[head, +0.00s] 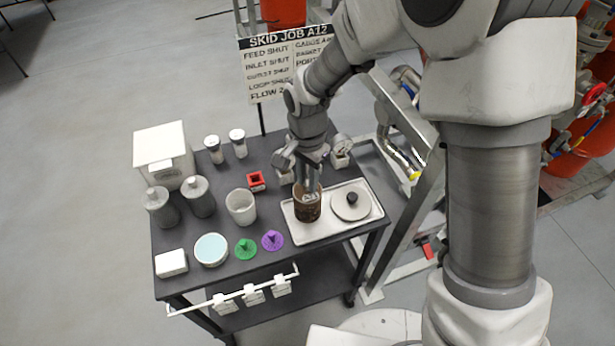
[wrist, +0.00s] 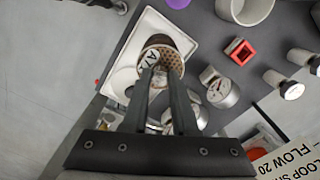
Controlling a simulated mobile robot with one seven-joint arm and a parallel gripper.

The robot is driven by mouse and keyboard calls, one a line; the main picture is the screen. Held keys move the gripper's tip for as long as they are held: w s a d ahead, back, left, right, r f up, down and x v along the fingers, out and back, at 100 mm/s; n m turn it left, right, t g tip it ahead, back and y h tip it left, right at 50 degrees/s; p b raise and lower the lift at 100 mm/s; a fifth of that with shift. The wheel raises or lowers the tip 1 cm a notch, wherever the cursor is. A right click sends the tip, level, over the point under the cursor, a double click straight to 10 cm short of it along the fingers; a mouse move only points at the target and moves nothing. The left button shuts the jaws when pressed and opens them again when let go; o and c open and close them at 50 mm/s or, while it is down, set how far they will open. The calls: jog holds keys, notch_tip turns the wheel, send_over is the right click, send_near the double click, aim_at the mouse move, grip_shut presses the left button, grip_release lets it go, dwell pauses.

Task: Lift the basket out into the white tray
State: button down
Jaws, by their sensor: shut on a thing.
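The basket (head: 307,207) is a dark brown cylinder with a perforated inside, and it stands upright at the left side of the white tray (head: 297,231). In the wrist view the basket (wrist: 176,44) shows its open top, its holes and a pale tag with letters. The white tray (wrist: 125,52) is beneath it. My gripper (head: 311,190) comes down from above and is shut on the basket. Its two fingers (wrist: 163,75) reach the basket's top in the wrist view. Whether the basket's base touches the tray is hard to tell.
A round lid with a black knob (head: 351,204) lies on the tray's right half. A white cup (head: 241,207), red square block (head: 256,181), green (head: 245,248) and purple (head: 272,240) discs stand left of the tray. A gauge (head: 341,147) is behind; a metal frame stands right.

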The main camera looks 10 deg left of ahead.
jog(key=shift+f+b, duration=0.45)
jog(key=shift+f, duration=0.35)
jog(key=shift+f+b, duration=0.6)
jog(key=shift+b, duration=0.15)
jog(key=shift+f, duration=0.15)
dwell(0.5)
jog(key=shift+c, duration=1.5)
grip_release()
